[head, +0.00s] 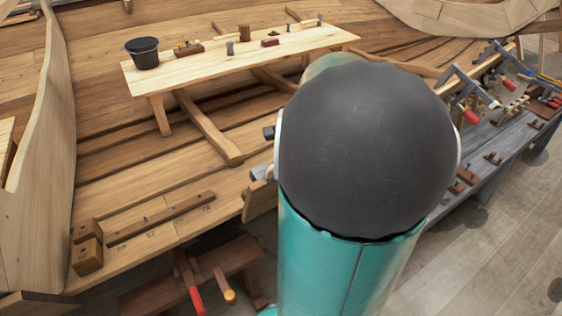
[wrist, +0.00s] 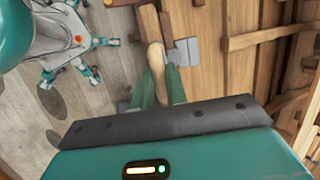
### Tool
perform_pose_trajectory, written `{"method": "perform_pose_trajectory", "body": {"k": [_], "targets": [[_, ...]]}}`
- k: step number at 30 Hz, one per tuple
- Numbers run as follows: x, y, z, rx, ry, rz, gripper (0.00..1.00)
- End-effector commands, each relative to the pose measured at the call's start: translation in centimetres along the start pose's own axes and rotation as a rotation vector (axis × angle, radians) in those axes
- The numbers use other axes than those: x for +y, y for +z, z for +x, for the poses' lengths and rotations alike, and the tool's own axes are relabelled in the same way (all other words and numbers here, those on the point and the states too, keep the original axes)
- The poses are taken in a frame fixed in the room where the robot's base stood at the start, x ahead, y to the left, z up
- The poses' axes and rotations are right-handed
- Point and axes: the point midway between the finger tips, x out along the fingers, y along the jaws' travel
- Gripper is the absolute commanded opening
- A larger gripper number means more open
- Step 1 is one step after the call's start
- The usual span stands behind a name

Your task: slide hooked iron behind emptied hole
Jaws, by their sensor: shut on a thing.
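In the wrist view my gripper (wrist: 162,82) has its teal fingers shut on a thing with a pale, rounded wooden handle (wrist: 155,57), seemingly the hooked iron. A grey metal piece (wrist: 183,52) shows just beyond the fingertips, beside the hull planking (wrist: 208,70). I cannot tell whether it touches the wood, and no hook shape is clear. In the head view my big dark arm joint hides the gripper and most of what it holds. I cannot make out the emptied hole in either view.
In the head view a plank bench (head: 230,62) carries a black bucket (head: 143,54) and several small items. A wooden strip (head: 160,218) and brown blocks (head: 87,252) lie on the hull's edge. A grey workbench (head: 480,160) with clamps stands at right. Floor is open at lower right.

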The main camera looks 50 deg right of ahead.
Motion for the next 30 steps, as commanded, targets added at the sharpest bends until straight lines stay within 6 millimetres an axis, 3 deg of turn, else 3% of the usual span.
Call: {"method": "perform_pose_trajectory", "body": {"k": [30], "targets": [[0.0,-5.3,-1.4,0.002,0.000,0.001,0.00]]}}
